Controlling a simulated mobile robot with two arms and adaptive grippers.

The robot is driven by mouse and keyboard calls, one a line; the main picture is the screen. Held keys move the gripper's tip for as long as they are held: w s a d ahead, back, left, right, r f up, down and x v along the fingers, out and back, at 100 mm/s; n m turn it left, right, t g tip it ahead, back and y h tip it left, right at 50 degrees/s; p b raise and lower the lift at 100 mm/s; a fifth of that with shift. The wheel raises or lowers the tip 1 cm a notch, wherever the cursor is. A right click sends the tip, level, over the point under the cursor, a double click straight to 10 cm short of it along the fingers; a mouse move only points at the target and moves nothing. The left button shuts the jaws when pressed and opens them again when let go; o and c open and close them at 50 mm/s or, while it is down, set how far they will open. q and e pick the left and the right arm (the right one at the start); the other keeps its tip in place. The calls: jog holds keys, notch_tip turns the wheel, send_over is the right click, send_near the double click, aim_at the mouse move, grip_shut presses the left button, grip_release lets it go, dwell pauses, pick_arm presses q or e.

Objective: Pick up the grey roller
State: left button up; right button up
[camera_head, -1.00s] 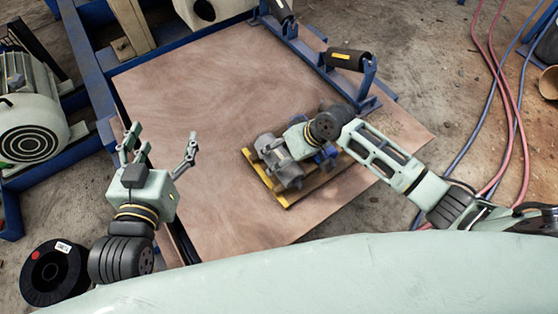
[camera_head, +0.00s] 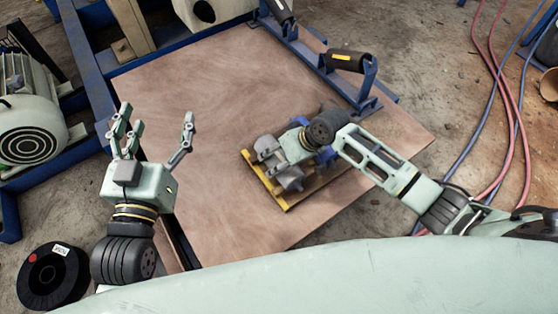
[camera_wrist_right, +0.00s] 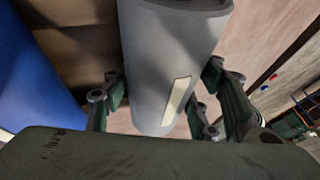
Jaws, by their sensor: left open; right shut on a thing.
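The grey roller (camera_wrist_right: 172,55) is a smooth cylinder with a pale label, in the middle of the right wrist view. My right gripper (camera_wrist_right: 160,100) has its fingers on both sides of it and is shut on it. In the head view my right gripper (camera_head: 278,165) is over the yellow-edged pallet (camera_head: 272,192) and hides much of the roller. I cannot tell whether the roller touches the pallet. My left gripper (camera_head: 152,135) is open and empty, fingers spread, above the left side of the wooden board.
A blue roller (camera_wrist_right: 35,70) lies close beside the grey one. The wooden board (camera_head: 200,90) is bare around the pallet. A blue frame with a black roller (camera_head: 348,60) stands at its far right. Red and blue hoses (camera_head: 500,80) run along the right.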

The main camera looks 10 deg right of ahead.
grip_shut()
jog(key=shift+w+r, duration=0.1)
dwell(0.4)
